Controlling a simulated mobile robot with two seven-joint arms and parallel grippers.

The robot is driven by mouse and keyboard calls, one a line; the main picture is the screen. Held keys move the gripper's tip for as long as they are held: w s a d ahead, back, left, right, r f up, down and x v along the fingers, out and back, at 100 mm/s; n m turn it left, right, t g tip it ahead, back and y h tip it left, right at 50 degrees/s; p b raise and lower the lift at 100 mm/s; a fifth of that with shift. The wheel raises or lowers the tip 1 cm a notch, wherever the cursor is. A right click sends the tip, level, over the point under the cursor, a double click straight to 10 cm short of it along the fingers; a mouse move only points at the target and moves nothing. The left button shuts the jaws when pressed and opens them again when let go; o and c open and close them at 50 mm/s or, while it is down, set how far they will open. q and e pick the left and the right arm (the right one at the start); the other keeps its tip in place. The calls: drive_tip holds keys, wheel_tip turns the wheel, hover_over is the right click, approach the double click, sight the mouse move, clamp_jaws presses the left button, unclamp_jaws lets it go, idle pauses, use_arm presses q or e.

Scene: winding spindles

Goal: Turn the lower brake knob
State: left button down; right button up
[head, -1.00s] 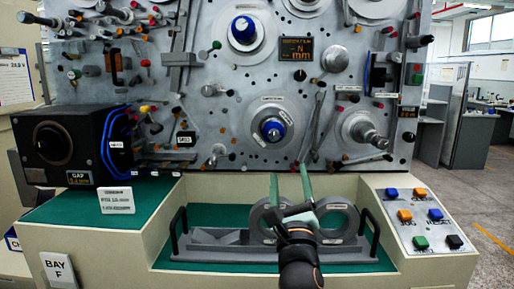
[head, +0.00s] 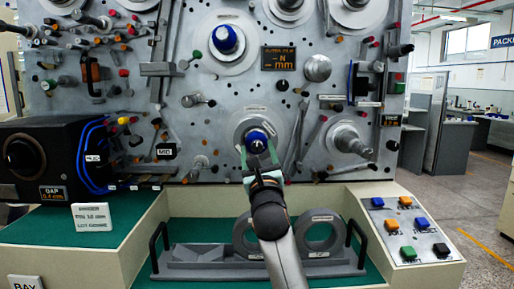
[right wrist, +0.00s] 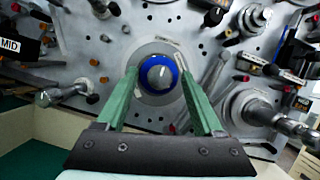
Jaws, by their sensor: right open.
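The lower brake knob, a blue knob with a silver face (head: 256,138), sits on a round grey disc low on the metal panel. My right gripper (head: 258,152) is in front of it, with its two green fingers open. In the right wrist view the knob (right wrist: 160,74) shows between the fingertips of the right gripper (right wrist: 160,90), one finger on each side. I cannot tell whether the fingers touch it. A similar blue knob (head: 226,40) sits higher on the panel. My left gripper is not in view.
A grey tray holding two grey rings (head: 320,232) stands on the green shelf below my right arm. A silver spindle (head: 348,141) juts from the panel right of the knob. A black gauge box (head: 55,160) stands at left. A button panel (head: 410,230) is at right.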

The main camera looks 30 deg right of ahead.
drive_tip(key=shift+x, duration=0.8)
clamp_jaws()
